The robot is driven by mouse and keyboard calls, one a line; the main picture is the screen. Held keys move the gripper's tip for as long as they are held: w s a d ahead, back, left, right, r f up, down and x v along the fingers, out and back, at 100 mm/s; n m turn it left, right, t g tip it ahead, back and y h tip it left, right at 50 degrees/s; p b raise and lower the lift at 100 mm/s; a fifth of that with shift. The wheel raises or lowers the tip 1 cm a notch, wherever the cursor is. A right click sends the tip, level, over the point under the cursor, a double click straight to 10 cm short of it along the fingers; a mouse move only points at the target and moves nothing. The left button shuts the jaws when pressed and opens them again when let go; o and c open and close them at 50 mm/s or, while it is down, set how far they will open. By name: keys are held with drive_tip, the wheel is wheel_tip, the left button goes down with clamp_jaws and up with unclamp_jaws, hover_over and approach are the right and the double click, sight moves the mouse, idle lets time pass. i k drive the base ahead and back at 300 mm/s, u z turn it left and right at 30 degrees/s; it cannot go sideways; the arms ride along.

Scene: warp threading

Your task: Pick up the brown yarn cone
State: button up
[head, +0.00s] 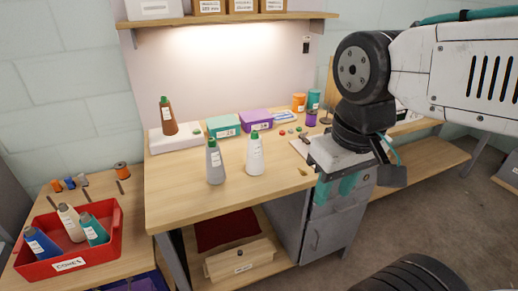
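The brown yarn cone (168,117) stands upright on a white slab (188,142) at the back left of the wooden table. It has a green tip and a white label. My gripper (335,190) hangs in front of the table's right part, far to the right of the brown cone and nearer to the camera. Its teal fingers point down and look apart, with nothing seen between them.
A grey cone (215,163) and a white cone (255,157) stand near the table's front edge. A teal box (222,127) and a purple box (256,120) sit right of the slab. A red bin (66,253) holds several cones at lower left. A shelf (225,18) hangs above.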

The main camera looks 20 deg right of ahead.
sight(170, 127)
drive_tip(key=u, duration=0.25)
drive_tip(key=i, duration=1.05)
drive_tip(key=u, duration=0.1)
